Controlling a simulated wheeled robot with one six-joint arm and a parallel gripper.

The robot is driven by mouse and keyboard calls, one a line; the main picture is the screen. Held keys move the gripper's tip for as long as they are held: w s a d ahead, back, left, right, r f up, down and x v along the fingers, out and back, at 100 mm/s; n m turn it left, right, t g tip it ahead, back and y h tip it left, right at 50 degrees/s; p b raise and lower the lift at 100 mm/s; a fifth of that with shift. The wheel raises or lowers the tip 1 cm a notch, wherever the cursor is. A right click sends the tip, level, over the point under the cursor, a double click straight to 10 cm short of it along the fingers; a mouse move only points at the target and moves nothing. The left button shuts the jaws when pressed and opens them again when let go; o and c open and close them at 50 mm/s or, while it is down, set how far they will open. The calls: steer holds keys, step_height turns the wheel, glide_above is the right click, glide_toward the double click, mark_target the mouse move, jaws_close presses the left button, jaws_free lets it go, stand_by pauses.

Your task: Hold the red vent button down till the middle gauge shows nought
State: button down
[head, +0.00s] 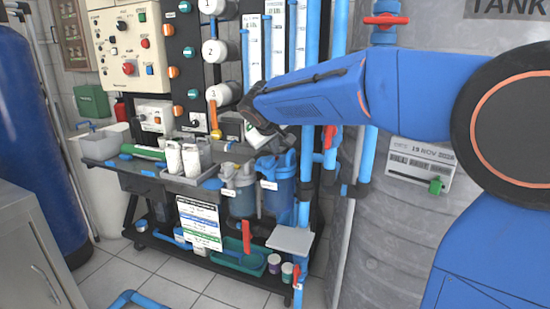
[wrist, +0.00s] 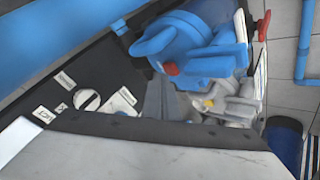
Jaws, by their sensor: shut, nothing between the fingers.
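A small red button (wrist: 172,68) shows on the blue filter housing (wrist: 200,52) in the wrist view; it looks like the vent button. In the head view two filter housings hang under the rack shelf, a grey-blue one (head: 239,195) and a blue one (head: 277,188); their tops are partly hidden. My gripper (head: 262,136) is at the end of my blue arm, just above these housings and apart from the red button as far as I can tell. I cannot pick out the middle gauge or read a needle.
A control panel (head: 126,45) with buttons stands at the left of the rack. White bottles (head: 175,158) stand in a grey tray on the shelf. Blue pipes with a red valve handle (head: 386,19) run beside the grey tank (head: 390,235). A pale slab (wrist: 140,155) fills the wrist view's bottom.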

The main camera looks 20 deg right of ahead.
steer(key=shift+f, duration=0.5)
stand_by(0.7)
steer(key=shift+r, duration=0.2)
stand_by(2.2)
steer(key=shift+r, duration=0.7)
steer(key=shift+r, duration=0.15)
step_height(320, 180, up, 5)
steer(key=shift+f, duration=0.15)
stand_by(0.3)
